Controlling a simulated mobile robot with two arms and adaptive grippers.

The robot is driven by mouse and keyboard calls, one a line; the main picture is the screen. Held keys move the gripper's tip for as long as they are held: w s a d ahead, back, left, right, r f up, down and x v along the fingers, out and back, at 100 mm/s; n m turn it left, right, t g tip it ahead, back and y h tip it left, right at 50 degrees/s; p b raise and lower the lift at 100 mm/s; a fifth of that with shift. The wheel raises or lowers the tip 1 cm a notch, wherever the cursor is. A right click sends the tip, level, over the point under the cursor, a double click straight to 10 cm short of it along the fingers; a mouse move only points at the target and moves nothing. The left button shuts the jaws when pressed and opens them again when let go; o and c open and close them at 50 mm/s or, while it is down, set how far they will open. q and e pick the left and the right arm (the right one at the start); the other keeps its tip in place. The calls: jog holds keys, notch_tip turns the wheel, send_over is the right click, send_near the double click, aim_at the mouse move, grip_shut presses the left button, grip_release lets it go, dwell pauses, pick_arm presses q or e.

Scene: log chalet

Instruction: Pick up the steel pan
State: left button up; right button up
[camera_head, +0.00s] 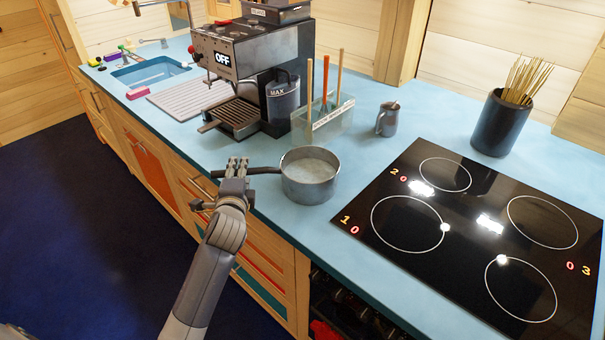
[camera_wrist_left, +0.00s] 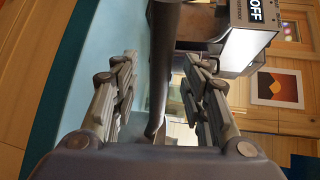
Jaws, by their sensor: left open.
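The steel pan (camera_head: 310,188) stands upright on the blue counter, left of the hob. Its long dark handle (camera_head: 265,170) points left toward the counter's front edge. My left gripper (camera_head: 237,168) is at the handle, near the counter edge. In the left wrist view the left gripper (camera_wrist_left: 158,82) is open, with one finger on each side of the dark handle (camera_wrist_left: 160,72). A gap shows between the handle and both fingers. The gripper covers part of the handle in the head view. My right gripper is not in view.
A black hob (camera_head: 470,240) lies right of the pan. Behind the pan stand a clear utensil box (camera_head: 325,122), a small grey jug (camera_head: 388,120) and a coffee machine (camera_head: 255,60). A dark pot of sticks (camera_head: 502,125) stands at the back right. The sink (camera_head: 150,72) is far left.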

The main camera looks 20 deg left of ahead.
pick_arm(q)
jog(key=shift+w+a+f, duration=0.2)
jog(key=shift+w+a, duration=0.05)
jog(key=shift+w, duration=0.3)
jog(key=shift+c, duration=0.7)
grip_shut()
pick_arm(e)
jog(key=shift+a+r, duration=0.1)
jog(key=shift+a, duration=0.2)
pick_arm(q)
jog(key=shift+r, duration=0.45)
jog(key=shift+w+f, duration=0.1)
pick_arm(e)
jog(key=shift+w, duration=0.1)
